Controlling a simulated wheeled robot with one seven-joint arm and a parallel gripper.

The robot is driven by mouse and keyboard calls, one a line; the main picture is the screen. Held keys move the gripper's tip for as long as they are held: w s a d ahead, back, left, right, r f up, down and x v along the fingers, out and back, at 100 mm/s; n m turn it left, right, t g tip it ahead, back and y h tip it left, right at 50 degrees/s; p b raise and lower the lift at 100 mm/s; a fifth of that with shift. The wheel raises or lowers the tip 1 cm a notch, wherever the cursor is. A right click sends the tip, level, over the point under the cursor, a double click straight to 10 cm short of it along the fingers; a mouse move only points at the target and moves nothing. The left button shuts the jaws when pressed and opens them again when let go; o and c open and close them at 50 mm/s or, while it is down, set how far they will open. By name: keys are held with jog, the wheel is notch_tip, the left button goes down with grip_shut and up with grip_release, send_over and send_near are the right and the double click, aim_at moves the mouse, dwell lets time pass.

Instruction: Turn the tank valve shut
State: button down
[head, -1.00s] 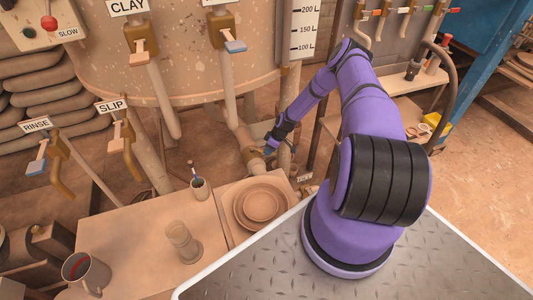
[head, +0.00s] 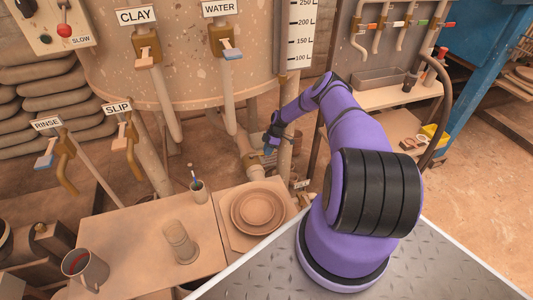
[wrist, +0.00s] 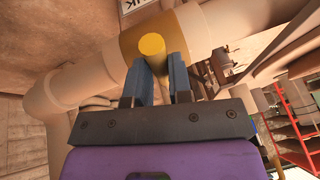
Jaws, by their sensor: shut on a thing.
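The tank valve (wrist: 178,35) is a brass-yellow fitting on a pale pipe low under the big tank, and its round yellow stub (wrist: 152,44) faces the wrist camera. In the head view the valve (head: 253,158) is small and partly behind my gripper. My gripper (head: 268,152) reaches down to it from the right. In the wrist view the two blue-grey fingers (wrist: 158,75) stand on either side of the yellow stub and are shut on it. The exact contact at the fingertips is hard to see.
The big tank (head: 190,85) stands above, with clay (head: 147,48) and water (head: 226,42) valves. A post (head: 284,150) stands close beside my gripper.

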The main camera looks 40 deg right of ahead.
jog(key=shift+w, duration=0.1)
dwell(0.3)
jog(key=c, duration=1)
grip_release()
jog(key=shift+c, duration=0.2)
jog(key=shift+r, duration=0.2)
notch_tip(320, 180, up, 3)
jog(key=shift+r, duration=0.15)
jog(key=s+a, duration=0.2)
jog(key=s, duration=0.3)
jog(key=s+a+r, duration=0.1)
jog(key=s+a, duration=0.1)
jog(key=s, duration=0.3)
jog(key=s+a, duration=0.2)
jog(key=s, duration=0.2)
jog(key=shift+s+a+r, duration=0.15)
jog(key=shift+s+a, duration=0.15)
jog(key=shift+s, duration=0.1)
